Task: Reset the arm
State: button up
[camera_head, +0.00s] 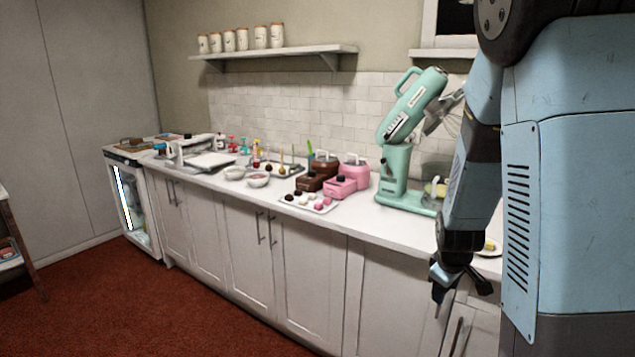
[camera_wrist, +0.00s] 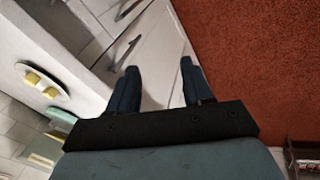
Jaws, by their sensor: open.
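My arm hangs down at the right of the head view, in front of the counter. My gripper (camera_head: 462,283) is at its lower end, a little below the counter's edge. In the wrist view my gripper (camera_wrist: 158,88) shows two dark blue fingers spread apart. Nothing is between them. Behind the fingers are white cabinet fronts and the red floor.
The white counter (camera_head: 388,222) runs along the wall, with a green stand mixer (camera_head: 397,160), brown and pink machines, a tray of sweets and bowls (camera_head: 258,181). Red carpet (camera_head: 150,305) is clear in front.

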jog(key=s+a+r+m+t+y, duration=0.1)
jog(key=s+a+r+m, duration=0.2)
jog(key=s+r, duration=0.6)
jog(key=s+a+r+m+t, duration=0.1)
jog(key=s+a+r+m, duration=0.3)
jog(key=s+r, duration=0.6)
notch_tip(320, 180, up, 6)
jog(key=shift+s+a+f+y, duration=0.15)
jog(key=shift+a+f+y, duration=0.1)
jog(key=shift+y, duration=0.15)
dwell(0.5)
